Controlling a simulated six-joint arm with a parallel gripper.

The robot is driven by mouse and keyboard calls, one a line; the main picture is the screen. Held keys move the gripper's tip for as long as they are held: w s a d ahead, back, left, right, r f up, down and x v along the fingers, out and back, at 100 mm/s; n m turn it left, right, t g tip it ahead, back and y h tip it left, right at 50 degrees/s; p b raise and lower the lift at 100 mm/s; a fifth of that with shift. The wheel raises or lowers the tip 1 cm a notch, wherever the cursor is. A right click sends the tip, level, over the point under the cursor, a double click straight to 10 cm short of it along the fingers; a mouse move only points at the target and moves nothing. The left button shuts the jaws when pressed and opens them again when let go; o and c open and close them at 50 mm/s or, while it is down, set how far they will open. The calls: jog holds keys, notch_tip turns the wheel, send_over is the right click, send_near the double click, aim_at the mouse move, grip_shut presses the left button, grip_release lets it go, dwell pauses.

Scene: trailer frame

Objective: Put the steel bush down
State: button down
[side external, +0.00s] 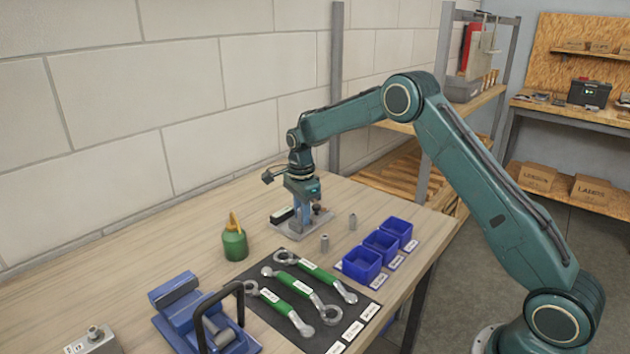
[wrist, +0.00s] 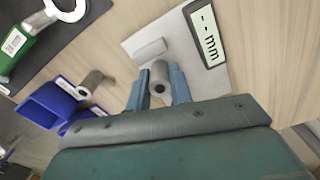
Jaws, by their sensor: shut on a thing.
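The steel bush (wrist: 160,76) is a short grey cylinder with a hole, seen between the two blue fingers of my gripper (wrist: 159,92) in the wrist view. The fingers are shut on its sides. They are over the pale plate (wrist: 205,82) of a measuring gauge with a "-- mm" display (wrist: 208,33). In the side external view my gripper (side external: 304,222) points down, low over this plate (side external: 290,232); the held bush is not clear there. I cannot tell whether the bush touches the plate.
Blue bins (side external: 361,265) are at the right edge, beside a black mat (side external: 268,308) with green-handled wrenches. A green bottle (side external: 235,245) stands left; a blue vise (side external: 200,318) is in front.

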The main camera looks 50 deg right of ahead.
jog(key=shift+f, duration=0.35)
jog(key=shift+f, duration=0.15)
jog(key=c, duration=1.5)
grip_release()
jog(key=shift+c, duration=0.2)
notch_tip(320, 180, up, 12)
jog(key=shift+r, duration=0.2)
